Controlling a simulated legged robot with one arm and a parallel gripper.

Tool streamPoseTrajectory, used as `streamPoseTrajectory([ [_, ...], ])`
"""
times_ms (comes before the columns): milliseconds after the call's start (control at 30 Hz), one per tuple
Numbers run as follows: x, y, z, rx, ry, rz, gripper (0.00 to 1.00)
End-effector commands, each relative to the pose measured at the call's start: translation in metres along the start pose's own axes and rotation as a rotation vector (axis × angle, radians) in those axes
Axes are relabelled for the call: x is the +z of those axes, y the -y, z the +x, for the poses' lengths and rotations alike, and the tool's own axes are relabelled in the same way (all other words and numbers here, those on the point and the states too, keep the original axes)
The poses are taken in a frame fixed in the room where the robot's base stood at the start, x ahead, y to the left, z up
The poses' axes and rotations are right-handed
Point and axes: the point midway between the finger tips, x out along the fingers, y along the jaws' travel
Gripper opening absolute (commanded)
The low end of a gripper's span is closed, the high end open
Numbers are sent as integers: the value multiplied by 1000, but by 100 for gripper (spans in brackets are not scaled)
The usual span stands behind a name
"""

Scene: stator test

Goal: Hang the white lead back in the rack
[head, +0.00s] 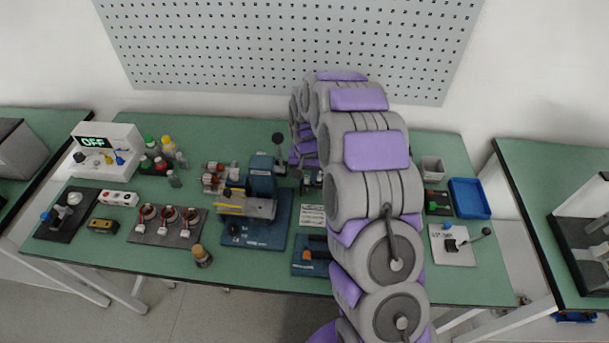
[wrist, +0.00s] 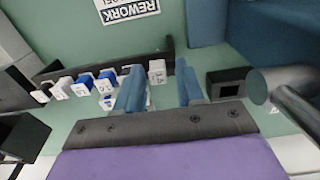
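In the wrist view, a dark bar-shaped rack (wrist: 85,66) runs across the green bench top. Several small white and blue lead ends sit along it. A white lead end (wrist: 157,69) is at the rack's right part and shows between my fingers. I cannot tell which white piece is the task's lead. My gripper (wrist: 160,75) has two blue fingers set well apart, with a clear gap to the right finger. The left finger overlaps part of the row. In the head view my arm hides the gripper and the rack.
A REWORK label (wrist: 126,8) lies beyond the rack. A black block (wrist: 226,82) and a grey cylinder (wrist: 262,86) are close right of my fingers. In the head view, a blue press-like fixture (head: 262,205) stands left of my arm, and a blue tray (head: 469,198) sits right.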

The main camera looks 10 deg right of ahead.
Motion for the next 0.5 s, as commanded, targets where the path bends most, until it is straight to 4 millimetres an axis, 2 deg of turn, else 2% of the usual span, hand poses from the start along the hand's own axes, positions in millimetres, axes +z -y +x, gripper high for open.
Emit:
streamPoseTrajectory([
  [267,0,-3,-1,3,3,1,47],
  [367,0,-3,-10,3,1,1,47],
  [500,-1,-2,-34,2,-3,1,47],
])
